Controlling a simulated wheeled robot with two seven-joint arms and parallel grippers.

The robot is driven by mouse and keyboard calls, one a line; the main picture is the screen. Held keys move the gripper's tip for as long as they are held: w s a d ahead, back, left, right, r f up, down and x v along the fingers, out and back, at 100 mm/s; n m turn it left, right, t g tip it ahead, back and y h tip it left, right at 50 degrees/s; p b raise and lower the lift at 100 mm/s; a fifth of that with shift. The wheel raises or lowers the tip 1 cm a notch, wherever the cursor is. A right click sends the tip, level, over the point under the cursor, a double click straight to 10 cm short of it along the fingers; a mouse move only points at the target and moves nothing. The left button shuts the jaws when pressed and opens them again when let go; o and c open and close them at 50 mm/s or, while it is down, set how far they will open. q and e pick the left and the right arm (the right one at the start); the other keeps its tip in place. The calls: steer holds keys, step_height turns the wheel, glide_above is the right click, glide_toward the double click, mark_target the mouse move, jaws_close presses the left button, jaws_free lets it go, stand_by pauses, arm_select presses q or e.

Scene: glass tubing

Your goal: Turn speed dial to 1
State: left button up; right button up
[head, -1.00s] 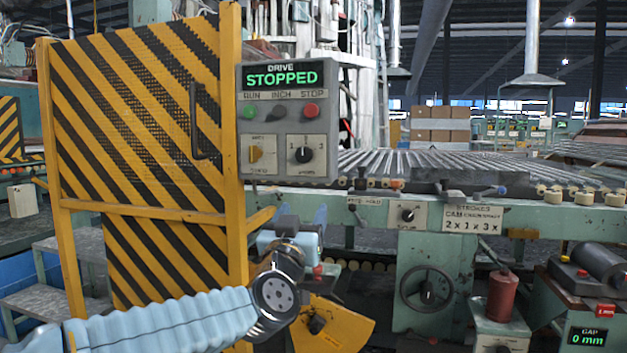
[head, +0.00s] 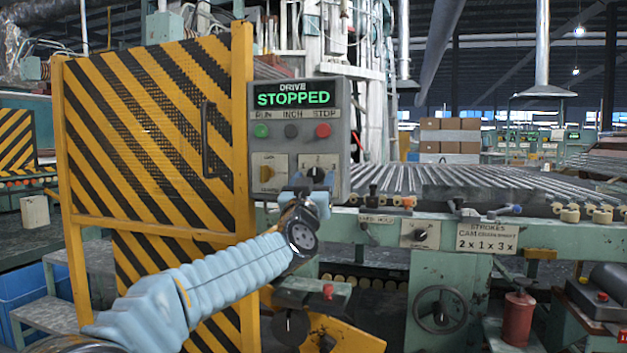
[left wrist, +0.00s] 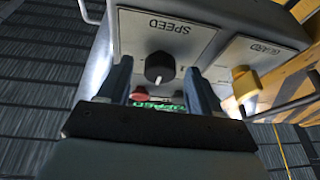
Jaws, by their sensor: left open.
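The speed dial (left wrist: 160,68) is a black round knob on a white plate marked SPEED, seen upside down in the left wrist view. In the head view the dial (head: 316,174) shows just above my left gripper (head: 308,190), on the lower right of the grey control box (head: 341,130). In the left wrist view my left gripper (left wrist: 158,90) is open, its two blue-grey fingers on either side of the dial. I cannot tell whether they touch it. The dial's numbers are too small to read. My right gripper is not in view.
The box's green display (head: 293,98) reads STOPPED. Below it are green, dark and red buttons. A yellow guard switch (head: 267,172) sits left of the dial. A striped yellow-black guard door (head: 150,140) stands left of the box, and a roller conveyor (head: 450,180) lies right.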

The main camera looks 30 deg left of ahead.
arm_select(q)
steer(key=shift+w, duration=0.1)
steer(key=c, duration=1.1)
steer(key=shift+o, duration=0.2)
